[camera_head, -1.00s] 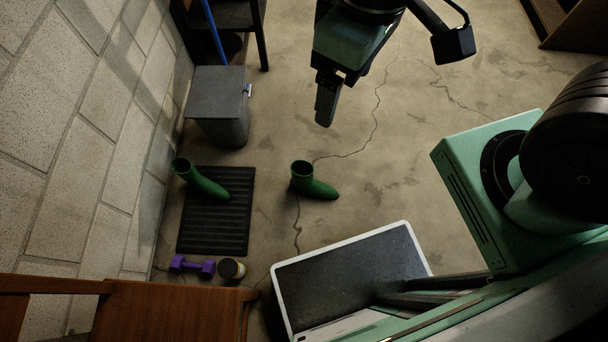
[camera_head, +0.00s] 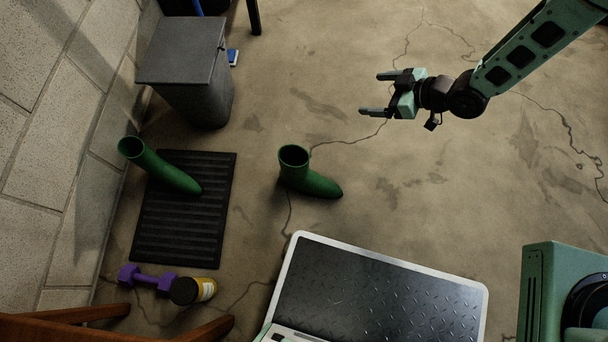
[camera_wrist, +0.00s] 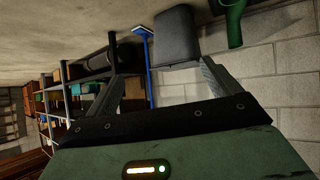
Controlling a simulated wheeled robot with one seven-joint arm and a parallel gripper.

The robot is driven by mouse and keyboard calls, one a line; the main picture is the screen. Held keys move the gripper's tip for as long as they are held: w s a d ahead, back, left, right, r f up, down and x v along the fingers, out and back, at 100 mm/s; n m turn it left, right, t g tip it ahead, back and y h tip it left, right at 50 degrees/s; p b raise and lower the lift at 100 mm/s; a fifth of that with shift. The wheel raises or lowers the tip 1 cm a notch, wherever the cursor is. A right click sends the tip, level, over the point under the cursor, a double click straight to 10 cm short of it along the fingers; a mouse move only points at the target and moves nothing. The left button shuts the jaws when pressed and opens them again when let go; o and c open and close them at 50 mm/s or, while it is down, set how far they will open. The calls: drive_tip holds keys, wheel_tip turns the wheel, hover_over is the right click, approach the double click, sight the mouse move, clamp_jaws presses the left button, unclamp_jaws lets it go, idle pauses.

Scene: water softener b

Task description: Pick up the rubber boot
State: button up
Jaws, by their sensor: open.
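A green rubber boot (camera_head: 310,182) stands on the bare concrete floor, its opening up and its toe to the right. A second green boot (camera_head: 165,168) is at the left, leaning over the black ribbed mat (camera_head: 190,225) with its toe to the right. My gripper (camera_head: 375,94) is open and empty, to the upper right of the boot on the floor and apart from it. In the wrist view the open fingers (camera_wrist: 160,85) have nothing between them, and one green boot (camera_wrist: 234,22) shows at the top right.
A grey bin (camera_head: 190,80) with a lid stands above the mat near the block wall (camera_head: 45,130). A purple dumbbell (camera_head: 147,279) and a jar (camera_head: 193,291) lie below the mat. Wooden furniture (camera_head: 80,325) is at lower left. The floor between gripper and boot is clear.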

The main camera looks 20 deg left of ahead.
drive_tip(key=s+d+f+n+g+y+b, duration=0.15)
drive_tip(key=s+f+b, duration=0.25)
drive_tip(key=f, duration=0.5)
drive_tip(key=s+a+f+y+b, duration=0.1)
drive_tip(key=s+f+y+b, duration=0.25)
drive_tip(key=f, duration=0.55)
drive_tip(key=g+y+b, duration=0.1)
drive_tip(key=y+b, duration=0.2)
drive_tip(key=b, duration=0.2)
approach(317, 172)
drive_tip(key=a+b, duration=0.4)
drive_tip(key=a, duration=0.4)
drive_tip(key=shift+a+r, duration=0.15)
drive_tip(key=shift+a+r+b, duration=0.15)
drive_tip(key=shift+a+b, duration=0.2)
drive_tip(key=shift+a, duration=0.1)
drive_tip(key=a+b, duration=0.3)
drive_tip(key=a, duration=0.1)
drive_tip(key=shift+w+a, duration=0.15)
drive_tip(key=shift+w, duration=0.05)
drive_tip(key=shift+a+r+b, duration=0.25)
drive_tip(key=shift+a+b, duration=0.05)
drive_tip(key=shift+a, duration=0.2)
drive_tip(key=c, duration=1.7)
